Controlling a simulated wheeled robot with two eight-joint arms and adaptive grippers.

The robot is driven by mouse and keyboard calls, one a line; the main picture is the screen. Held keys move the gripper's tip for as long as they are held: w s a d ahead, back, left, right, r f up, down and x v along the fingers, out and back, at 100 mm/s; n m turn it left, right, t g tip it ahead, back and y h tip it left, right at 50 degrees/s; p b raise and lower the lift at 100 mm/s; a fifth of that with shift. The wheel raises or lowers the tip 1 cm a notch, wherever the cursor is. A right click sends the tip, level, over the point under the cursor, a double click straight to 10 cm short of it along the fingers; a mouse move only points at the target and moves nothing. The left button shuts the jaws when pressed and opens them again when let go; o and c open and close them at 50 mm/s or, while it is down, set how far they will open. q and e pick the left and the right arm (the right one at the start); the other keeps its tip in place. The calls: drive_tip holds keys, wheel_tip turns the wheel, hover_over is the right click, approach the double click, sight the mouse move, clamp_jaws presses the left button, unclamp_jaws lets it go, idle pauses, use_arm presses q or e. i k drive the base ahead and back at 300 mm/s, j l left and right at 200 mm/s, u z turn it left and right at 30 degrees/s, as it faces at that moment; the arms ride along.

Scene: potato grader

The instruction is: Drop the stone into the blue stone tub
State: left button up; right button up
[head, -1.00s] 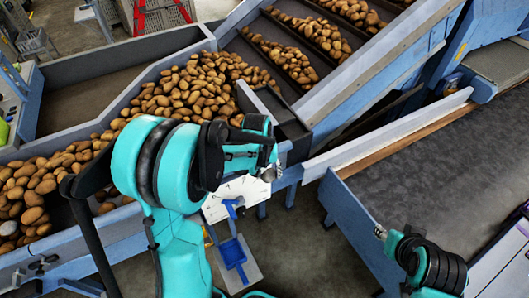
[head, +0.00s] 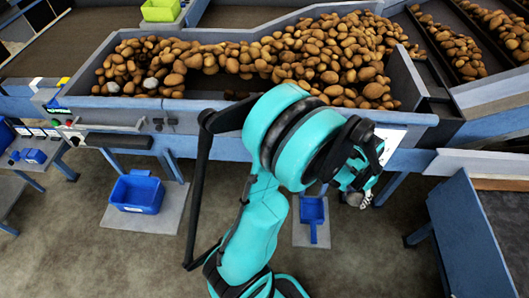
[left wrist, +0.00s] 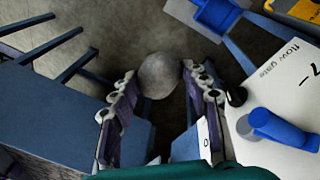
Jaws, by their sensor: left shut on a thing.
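A round grey stone (left wrist: 158,75) sits between the fingertips of my left gripper (left wrist: 157,82) in the left wrist view. The gripper is shut on it. The blue tub (head: 137,193) stands on a grey mat on the floor at the left, well apart from the gripper. My right gripper is out of the picture.
The blue-grey hopper (head: 200,34) holds many potatoes (head: 300,60) and a few pale stones (head: 150,83). A blue scoop (head: 312,210) lies on a mat near my left gripper. A green bin (head: 160,10) stands at the back.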

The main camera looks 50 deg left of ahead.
sight(141, 203)
drive_tip(key=k+u, duration=0.2)
drive_tip(key=u, duration=1.25)
drive_tip(key=i+l+u, duration=0.1)
drive_tip(key=u, duration=2.2)
